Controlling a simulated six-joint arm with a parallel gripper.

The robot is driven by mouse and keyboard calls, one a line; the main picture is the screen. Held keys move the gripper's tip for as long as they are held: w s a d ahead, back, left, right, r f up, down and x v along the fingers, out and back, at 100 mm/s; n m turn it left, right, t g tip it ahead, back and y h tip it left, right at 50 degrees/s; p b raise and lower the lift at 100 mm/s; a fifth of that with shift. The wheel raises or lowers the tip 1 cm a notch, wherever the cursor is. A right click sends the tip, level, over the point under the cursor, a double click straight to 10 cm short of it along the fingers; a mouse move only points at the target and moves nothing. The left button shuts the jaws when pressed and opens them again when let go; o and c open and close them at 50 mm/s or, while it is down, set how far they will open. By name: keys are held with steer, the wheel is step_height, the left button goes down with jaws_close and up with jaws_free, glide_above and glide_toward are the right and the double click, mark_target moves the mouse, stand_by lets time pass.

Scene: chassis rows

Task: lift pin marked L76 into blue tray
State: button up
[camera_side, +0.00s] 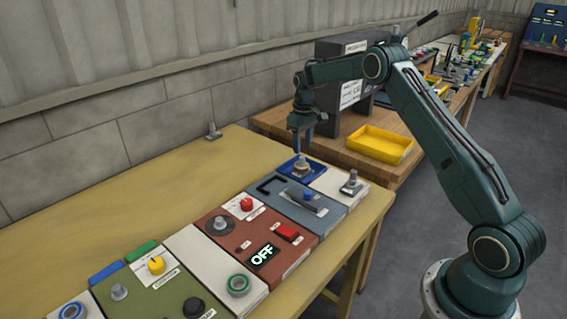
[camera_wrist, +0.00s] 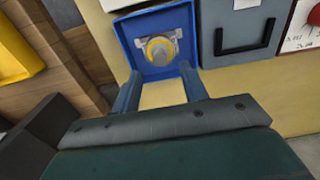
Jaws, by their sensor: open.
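The blue tray (camera_side: 284,168) sits at the far end of the panel row; it also shows in the wrist view (camera_wrist: 127,44). A grey pin with a yellowish ring (camera_side: 302,166) stands inside the tray, and it shows near the tray's middle in the wrist view (camera_wrist: 161,48). No L76 mark is readable on it. My gripper (camera_side: 303,149) points down just above this pin. Its two fingers are apart and empty in the wrist view (camera_wrist: 160,76).
A blue-grey panel with a black handle (camera_side: 270,185) lies beside the tray. A yellow bin (camera_side: 380,144) and a dark machine (camera_side: 345,90) stand on the wooden bench behind. The yellow table (camera_side: 130,210) is mostly clear on its wall side.

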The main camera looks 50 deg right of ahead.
step_height(320, 180, up, 9)
steer(key=shift+r, duration=0.2)
stand_by(0.6)
step_height(320, 180, up, 8)
stand_by(0.9)
steer(key=shift+a, duration=0.1)
